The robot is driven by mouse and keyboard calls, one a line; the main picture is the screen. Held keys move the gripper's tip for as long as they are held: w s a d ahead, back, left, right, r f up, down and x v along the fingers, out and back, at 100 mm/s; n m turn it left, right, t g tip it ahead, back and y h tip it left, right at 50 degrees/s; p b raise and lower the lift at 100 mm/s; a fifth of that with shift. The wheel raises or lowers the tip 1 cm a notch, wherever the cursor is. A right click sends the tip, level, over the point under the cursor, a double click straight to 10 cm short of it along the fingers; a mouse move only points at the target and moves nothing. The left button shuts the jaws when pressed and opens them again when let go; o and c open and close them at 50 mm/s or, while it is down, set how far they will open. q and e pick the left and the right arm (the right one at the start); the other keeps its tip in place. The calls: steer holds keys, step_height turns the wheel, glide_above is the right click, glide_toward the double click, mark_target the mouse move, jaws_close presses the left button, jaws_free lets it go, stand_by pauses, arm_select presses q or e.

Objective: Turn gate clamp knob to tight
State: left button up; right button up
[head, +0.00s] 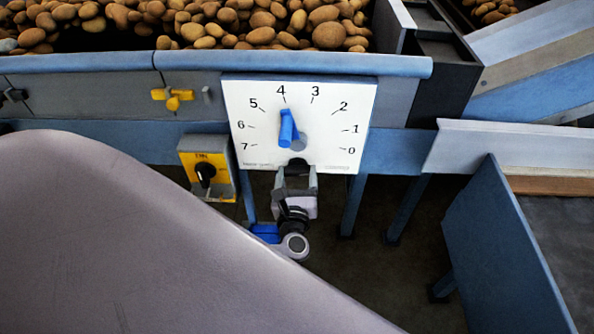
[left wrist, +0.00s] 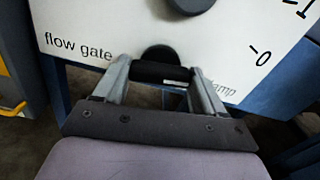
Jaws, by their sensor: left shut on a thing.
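The gate clamp knob (head: 298,162) is a small dark knob at the bottom edge of the white dial plate (head: 250,100), below the blue pointer lever. My left gripper (head: 297,174) reaches up to it from below and is shut on it. In the left wrist view the two fingers of my left gripper (left wrist: 160,74) stand on either side of the knob's black bar (left wrist: 162,72). The knob's round dark part (left wrist: 158,54) shows just above them. The fingers partly hide the printed label, and no tight mark can be read. My right gripper is not in view.
The blue lever (head: 288,128) on the dial points near 4. A yellow switch box (head: 207,166) with a black rotary switch is left of the plate. A yellow handle (head: 173,98) is farther left. Potatoes (head: 250,22) lie above the blue rail. Blue frame legs stand below.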

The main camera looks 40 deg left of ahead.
arm_select(q)
steer(key=shift+m+p, duration=0.35)
steer(key=shift+m, duration=0.45)
steer(key=o, duration=1)
steer(key=shift+o, duration=0.2)
steer(key=v, duration=0.7)
steer(key=shift+s+f, duration=0.1)
steer(key=shift+s, duration=0.05)
